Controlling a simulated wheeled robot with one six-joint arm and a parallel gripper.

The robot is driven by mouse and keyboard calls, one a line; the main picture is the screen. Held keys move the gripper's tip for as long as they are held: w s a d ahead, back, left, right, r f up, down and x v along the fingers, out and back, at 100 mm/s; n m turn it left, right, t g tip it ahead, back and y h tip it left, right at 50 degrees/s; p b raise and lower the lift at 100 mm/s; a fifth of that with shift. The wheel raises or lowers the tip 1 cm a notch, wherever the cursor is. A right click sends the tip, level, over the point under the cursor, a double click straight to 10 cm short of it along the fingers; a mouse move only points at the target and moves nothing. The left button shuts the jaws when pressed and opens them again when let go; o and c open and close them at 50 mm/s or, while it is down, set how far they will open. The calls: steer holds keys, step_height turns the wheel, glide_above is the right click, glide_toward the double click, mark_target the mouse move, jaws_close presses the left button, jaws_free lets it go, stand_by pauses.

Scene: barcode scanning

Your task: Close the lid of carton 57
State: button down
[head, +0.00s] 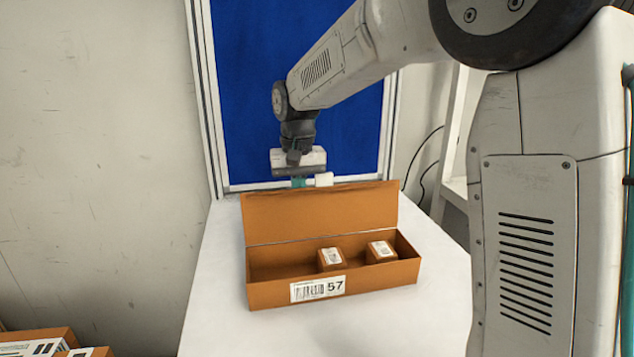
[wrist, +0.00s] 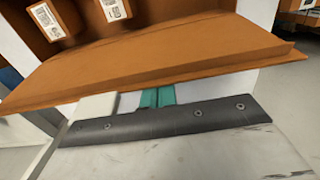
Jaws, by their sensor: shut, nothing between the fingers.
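Carton 57 (head: 275,293) is an orange-brown box on the white table, with a barcode label reading 57 on its front. Its lid (head: 320,211) stands raised along the back edge, so the carton is open. Two small boxes, one left (head: 331,259) and one right (head: 380,252), sit inside. My gripper (head: 298,182) is shut and empty, just behind the lid's top edge. In the wrist view the lid (wrist: 150,60) spans the picture, with the teal fingers (wrist: 157,97) close to its edge. Whether they touch it cannot be told.
The white table (head: 225,265) has free room left of and in front of the carton. A blue panel (head: 250,90) in a pale frame stands behind. More cartons (head: 45,341) are at the lower left. A white shelf (head: 455,165) is at the right.

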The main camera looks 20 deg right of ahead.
steer(key=s, duration=0.4)
steer(key=shift+a, duration=0.4)
stand_by(0.4)
step_height(320, 180, up, 5)
stand_by(0.5)
steer(key=s+d+f+n, duration=0.1)
steer(key=s+d+f, duration=0.1)
steer(key=s, duration=1.3)
steer(key=s+d+f+n+t, duration=0.1)
steer(key=s+d+f, duration=0.1)
steer(key=s, duration=1.3)
steer(key=shift+d+f, duration=0.15)
steer(key=shift+f, duration=0.5)
